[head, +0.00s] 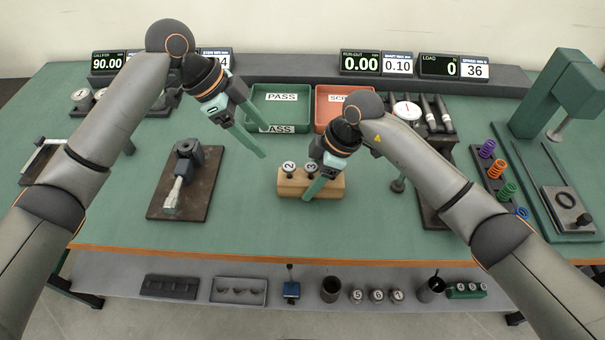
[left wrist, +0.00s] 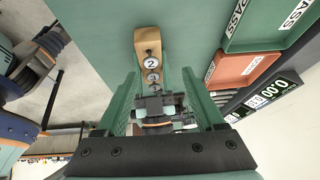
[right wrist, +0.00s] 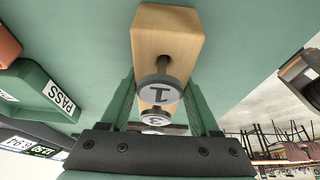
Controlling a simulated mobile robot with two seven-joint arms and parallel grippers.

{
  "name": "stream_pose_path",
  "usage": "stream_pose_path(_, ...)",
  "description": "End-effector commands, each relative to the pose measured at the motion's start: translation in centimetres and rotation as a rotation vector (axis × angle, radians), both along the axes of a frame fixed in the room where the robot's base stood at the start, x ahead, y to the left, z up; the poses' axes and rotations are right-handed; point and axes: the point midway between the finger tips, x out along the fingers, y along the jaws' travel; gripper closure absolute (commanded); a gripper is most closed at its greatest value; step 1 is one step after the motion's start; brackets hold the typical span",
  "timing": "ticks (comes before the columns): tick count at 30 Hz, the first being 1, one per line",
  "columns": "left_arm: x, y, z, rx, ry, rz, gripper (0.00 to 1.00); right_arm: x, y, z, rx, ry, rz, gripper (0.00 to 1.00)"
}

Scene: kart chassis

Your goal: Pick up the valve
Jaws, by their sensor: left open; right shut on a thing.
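A wooden block (head: 291,187) stands on the green bench in the middle of the head view. It holds numbered valves with round grey heads: valve 2 (head: 289,167) and valve 3 (head: 311,167). Valve 1 (right wrist: 158,90) shows in the right wrist view, between the fingers of my right gripper (right wrist: 160,100). That gripper is shut on valve 1; its stem is over or in the block, and I cannot tell if it is raised. In the head view my right gripper (head: 322,180) hides valve 1. My left gripper (head: 248,140) is open and empty, left of the block.
A green PASS tray (head: 268,108) and a red tray (head: 325,108) stand behind the block. A dark fixture plate (head: 200,200) lies to the left, coloured springs (head: 497,168) and a green press (head: 575,90) to the right. Bench space in front of the block is clear.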

Motion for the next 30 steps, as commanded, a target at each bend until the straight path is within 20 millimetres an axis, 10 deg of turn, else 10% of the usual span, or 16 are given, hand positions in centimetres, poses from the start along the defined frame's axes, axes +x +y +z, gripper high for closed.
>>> stream_pose_path(8,9.6,0.9,4.4,0.011,-0.46,0.248,0.28,0.0,0.0,0.0,0.0,-0.001,0.0,1.0)
stream_pose_path(16,16.1,0.9,15.5,-0.06,-1.072,0.324,0.28,0.0,0.0,0.1,0.0,-0.001,0.0,1.0)
stream_pose_path(24,14.0,-3.2,26.6,-0.184,-1.636,0.1,0.28,0.0,0.0,0.1,0.001,-0.001,0.0,1.0)
stream_pose_path(30,8.2,-8.3,30.2,-0.266,-1.946,-0.264,0.28,0.0,0.0,0.1,0.001,-0.001,0.0,1.0)
